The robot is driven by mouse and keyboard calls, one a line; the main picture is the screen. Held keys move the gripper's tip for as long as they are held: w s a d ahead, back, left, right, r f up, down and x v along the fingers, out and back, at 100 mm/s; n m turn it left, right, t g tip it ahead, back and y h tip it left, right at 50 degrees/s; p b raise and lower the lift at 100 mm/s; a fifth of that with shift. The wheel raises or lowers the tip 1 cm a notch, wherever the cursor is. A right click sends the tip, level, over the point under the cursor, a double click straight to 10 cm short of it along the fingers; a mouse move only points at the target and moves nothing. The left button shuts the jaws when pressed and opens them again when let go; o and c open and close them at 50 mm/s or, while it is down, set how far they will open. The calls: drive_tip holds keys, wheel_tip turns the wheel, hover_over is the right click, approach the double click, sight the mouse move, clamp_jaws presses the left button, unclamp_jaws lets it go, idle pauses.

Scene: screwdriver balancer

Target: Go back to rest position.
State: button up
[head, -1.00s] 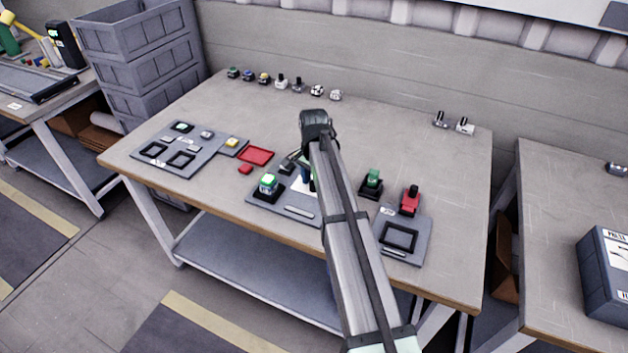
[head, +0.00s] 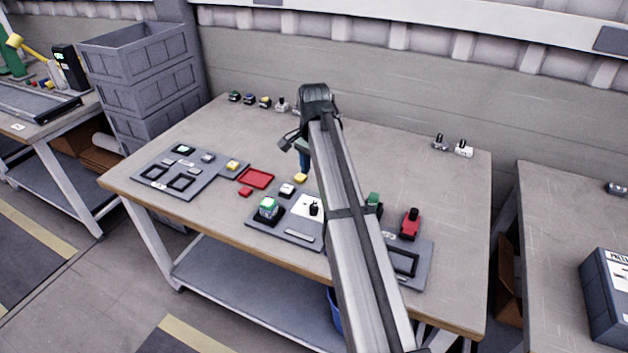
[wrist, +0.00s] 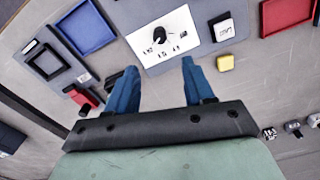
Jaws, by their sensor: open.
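My gripper (head: 303,172) is in the head view over the middle of the table, with blue fingers and a grey arm reaching in from the bottom. In the wrist view my gripper (wrist: 159,66) is open, its two blue fingers apart with nothing between them. It hangs above the table (head: 400,155), near the centre board (head: 258,226) with its white panel (head: 306,207). The white panel also shows beyond the fingertips in the wrist view (wrist: 178,22). My arm hides part of the table and of the right-hand board.
The left board (head: 207,181), a red tray (head: 257,178) and a yellow block (head: 300,178) lie left of my arm. A red-topped device (head: 410,223) stands to the right. Small parts line the back edge. Grey crates (head: 150,85) stand behind left. The table's back right is mostly clear.

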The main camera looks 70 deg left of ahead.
drive_tip(key=shift+r, duration=0.45)
idle(0.3)
